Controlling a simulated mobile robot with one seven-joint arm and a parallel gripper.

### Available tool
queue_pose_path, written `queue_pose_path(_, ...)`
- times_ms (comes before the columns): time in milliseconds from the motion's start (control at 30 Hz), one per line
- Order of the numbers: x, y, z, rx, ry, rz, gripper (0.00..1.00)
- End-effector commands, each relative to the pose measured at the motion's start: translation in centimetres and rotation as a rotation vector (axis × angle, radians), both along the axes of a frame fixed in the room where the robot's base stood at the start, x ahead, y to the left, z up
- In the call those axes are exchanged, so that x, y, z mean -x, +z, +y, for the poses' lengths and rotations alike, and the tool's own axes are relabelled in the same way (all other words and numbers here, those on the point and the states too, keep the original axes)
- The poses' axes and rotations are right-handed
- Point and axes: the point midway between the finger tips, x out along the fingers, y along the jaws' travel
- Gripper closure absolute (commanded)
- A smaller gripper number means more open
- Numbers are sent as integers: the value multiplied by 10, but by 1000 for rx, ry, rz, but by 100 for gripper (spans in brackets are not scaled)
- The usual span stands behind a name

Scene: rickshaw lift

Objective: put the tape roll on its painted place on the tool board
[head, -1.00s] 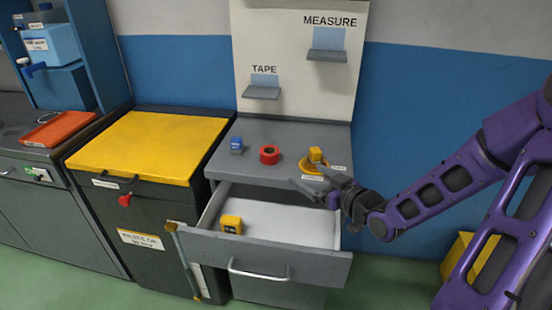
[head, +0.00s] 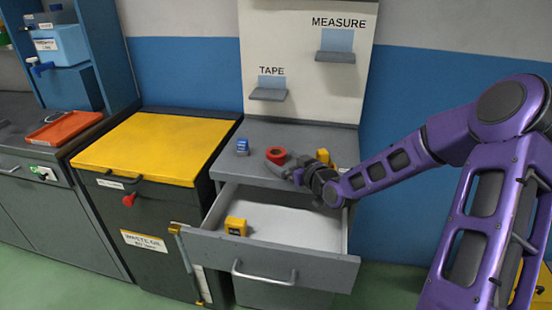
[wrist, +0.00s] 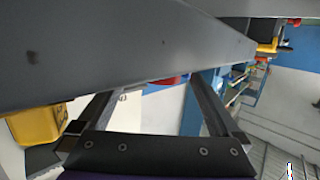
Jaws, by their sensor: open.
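The red tape roll (head: 276,155) is on the grey countertop, near its front edge; it may be slightly tilted. The tool board (head: 308,50) stands behind, with a small grey ledge (head: 268,95) and blue painted patch under the word TAPE. My gripper (head: 290,174) is open, just in front and to the right of the roll in the head view. In the wrist view my gripper (wrist: 160,95) has its two fingers apart, and a sliver of red (wrist: 172,80) shows between them beneath a grey edge. Whether a finger touches the roll cannot be told.
The drawer (head: 300,262) below is pulled out, with a yellow block (head: 236,226) inside. A blue item (head: 242,147) stands left of the roll. A MEASURE ledge (head: 335,57) juts out above.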

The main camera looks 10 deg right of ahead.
Motion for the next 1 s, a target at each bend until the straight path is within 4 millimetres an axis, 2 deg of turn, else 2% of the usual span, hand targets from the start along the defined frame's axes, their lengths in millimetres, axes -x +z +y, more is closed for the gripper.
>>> queue_pose_path(100,-16,-4,10,-1,1,-1,0)
queue_pose_path(200,-23,-6,13,-2,1,0,0)
queue_pose_path(467,-24,-6,13,0,0,0,0)
queue_pose_path(900,-24,-6,13,0,0,0,79)
queue_pose_path(1000,-24,-5,13,0,0,0,93)
